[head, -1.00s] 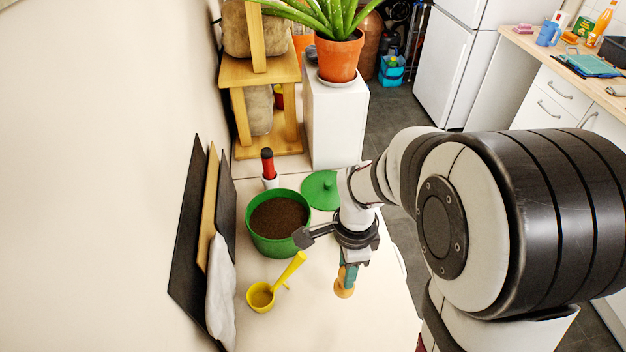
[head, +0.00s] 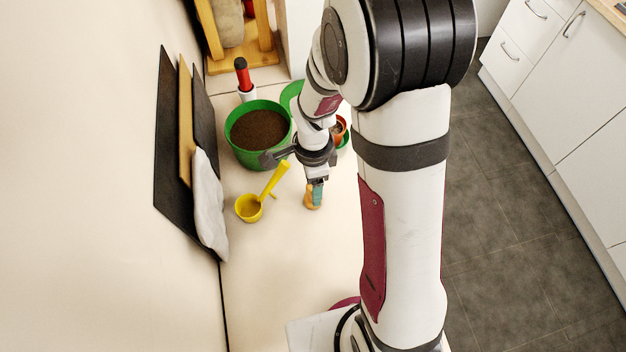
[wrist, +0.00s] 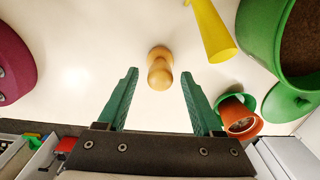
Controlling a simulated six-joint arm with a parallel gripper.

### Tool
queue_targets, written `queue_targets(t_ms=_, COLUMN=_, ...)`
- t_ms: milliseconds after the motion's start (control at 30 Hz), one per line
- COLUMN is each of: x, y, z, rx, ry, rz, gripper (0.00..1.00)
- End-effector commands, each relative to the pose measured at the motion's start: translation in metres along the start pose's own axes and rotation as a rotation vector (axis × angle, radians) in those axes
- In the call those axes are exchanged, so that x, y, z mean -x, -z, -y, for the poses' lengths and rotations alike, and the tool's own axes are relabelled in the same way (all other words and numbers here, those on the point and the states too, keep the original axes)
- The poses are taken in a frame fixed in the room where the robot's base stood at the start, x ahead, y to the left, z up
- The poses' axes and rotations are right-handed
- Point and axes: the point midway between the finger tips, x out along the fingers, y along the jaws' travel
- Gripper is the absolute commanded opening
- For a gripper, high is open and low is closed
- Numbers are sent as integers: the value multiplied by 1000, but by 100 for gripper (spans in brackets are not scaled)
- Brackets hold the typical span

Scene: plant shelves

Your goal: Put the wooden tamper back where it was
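The wooden tamper (wrist: 160,68) is a small, light-brown turned piece with rounded ends. It shows on the pale table between and beyond my gripper's (wrist: 158,74) two green fingers in the wrist view. The fingers are spread, with a visible gap on each side of the tamper. In the head view, the teal fingers of my gripper (head: 317,193) hang low over the table, right beside the tamper (head: 309,200), and partly hide it. I cannot tell whether its bottom touches the table.
A yellow scoop (head: 250,208) lies left of the tamper. Behind it stands a green pot (head: 240,152) of soil, with a red-handled tool (head: 242,75) behind. A small terracotta pot (wrist: 238,118) and a green lid (wrist: 290,103) are nearby. Boards (head: 172,140) and white cloth (head: 208,205) line the wall.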

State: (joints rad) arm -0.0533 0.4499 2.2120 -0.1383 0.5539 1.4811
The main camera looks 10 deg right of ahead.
Motion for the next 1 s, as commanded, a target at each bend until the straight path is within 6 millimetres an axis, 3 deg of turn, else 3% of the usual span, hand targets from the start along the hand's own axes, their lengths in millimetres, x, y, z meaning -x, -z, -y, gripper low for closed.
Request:
queue_targets(t_ms=267, x=5, y=0, z=0, rx=0, ry=2, rz=0, gripper=67)
queue_targets(t_ms=367, x=25, y=0, z=2, rx=1, ry=6, rz=0, gripper=67)
queue_targets(t_ms=600, x=92, y=0, z=1, rx=0, ry=4, rz=0, gripper=67)
queue_targets(t_ms=800, x=123, y=0, z=-3, rx=15, ry=0, rz=1, gripper=67)
queue_targets(t_ms=867, x=135, y=0, z=-19, rx=104, ry=1, rz=13, gripper=67)
queue_targets(t_ms=1000, x=162, y=-5, z=-102, rx=559, ry=12, rz=78, gripper=67)
